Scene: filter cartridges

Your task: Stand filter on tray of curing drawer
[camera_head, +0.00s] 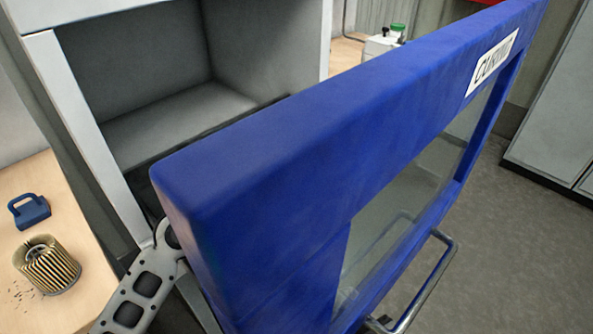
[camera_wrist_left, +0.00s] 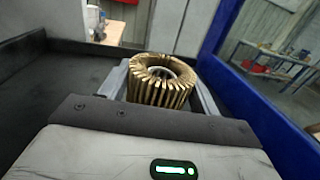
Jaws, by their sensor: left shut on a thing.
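A pleated tan filter with a hollow ring top (camera_wrist_left: 165,82) is held between the fingers of my left gripper (camera_wrist_left: 163,88) in the left wrist view. The gripper is shut on it. The dark tray of the curing drawer (camera_wrist_left: 60,85) shows left of the filter; whether the filter touches it, I cannot tell. The drawer's blue front (camera_head: 250,140), labelled CURING, stands pulled out across the head view and also rises at the right in the wrist view (camera_wrist_left: 250,105). In the head view it hides my left gripper and the held filter. My right gripper is not in view.
Another pleated filter (camera_head: 47,265) stands on a wooden table (camera_head: 85,235) at the left, near a blue handled block (camera_head: 29,210) and dark crumbs. The grey cabinet opening (camera_head: 140,80) is behind the drawer front. A metal handle (camera_head: 425,285) sticks out from the front.

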